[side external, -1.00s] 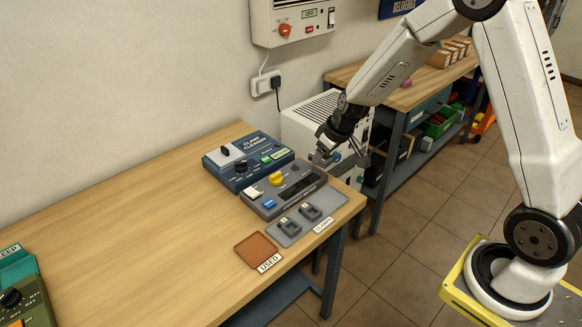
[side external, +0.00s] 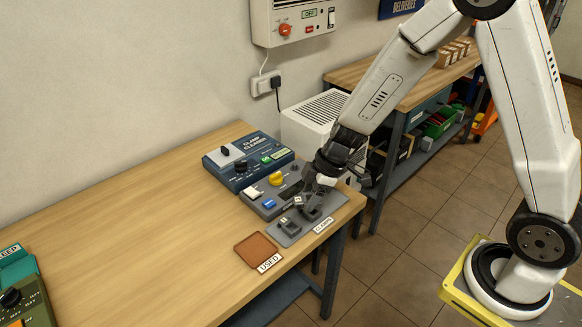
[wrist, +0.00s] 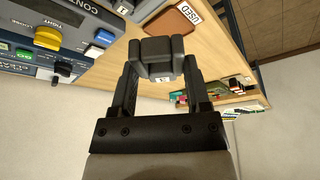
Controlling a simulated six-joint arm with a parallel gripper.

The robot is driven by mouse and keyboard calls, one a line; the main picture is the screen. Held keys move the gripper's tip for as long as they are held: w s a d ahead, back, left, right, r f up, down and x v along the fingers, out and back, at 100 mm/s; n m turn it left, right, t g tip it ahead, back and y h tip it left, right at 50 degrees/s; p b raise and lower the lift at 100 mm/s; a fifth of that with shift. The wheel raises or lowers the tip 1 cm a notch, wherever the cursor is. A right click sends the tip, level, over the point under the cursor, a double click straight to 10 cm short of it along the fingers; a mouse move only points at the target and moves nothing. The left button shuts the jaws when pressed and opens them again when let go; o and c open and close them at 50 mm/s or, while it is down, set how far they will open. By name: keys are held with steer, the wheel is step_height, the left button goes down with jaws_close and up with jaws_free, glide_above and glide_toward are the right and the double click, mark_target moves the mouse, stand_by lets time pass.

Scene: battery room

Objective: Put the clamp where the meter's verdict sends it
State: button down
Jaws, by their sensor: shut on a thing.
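My gripper (side external: 314,196) is shut on a dark grey clamp (wrist: 157,58), which sits between both fingers in the wrist view. In the side view this clamp is low over the right part of the grey mat (side external: 284,240), labelled CLAMPS. I cannot tell whether it touches the mat. A second dark grey clamp (side external: 287,226) stands on the mat to its left. The grey meter (side external: 256,208), with a yellow knob (side external: 275,180) and a blue button (side external: 269,203), is just behind the mat. My gripper hides its display. A brown USED tray (side external: 253,248) lies left of the mat.
A blue clamp cleaner (side external: 226,175) stands behind the meter. At the far left are a teal tray (side external: 14,272), its label partly cut off, and a green device (side external: 24,300). The middle of the bench (side external: 140,230) is clear. A wall box (side external: 293,22) hangs above.

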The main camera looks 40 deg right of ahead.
steer(key=s+a+n+g, duration=0.3)
steer(key=s+a+n, duration=0.4)
steer(key=a, duration=0.1)
glide_above(255, 250)
steer(key=s+d, duration=0.1)
steer(key=shift+y, duration=0.3)
step_height(255, 250, down, 9)
steer(key=shift+s+d+r, duration=0.1)
steer(key=shift+s+d, duration=0.05)
steer(key=shift+w+f, duration=0.4)
steer(key=shift+f, duration=0.05)
steer(key=shift+w+a+f, duration=0.2)
steer(key=shift+w+f, duration=0.05)
steer(key=shift+f, duration=1.6)
steer(key=shift+f, duration=0.1)
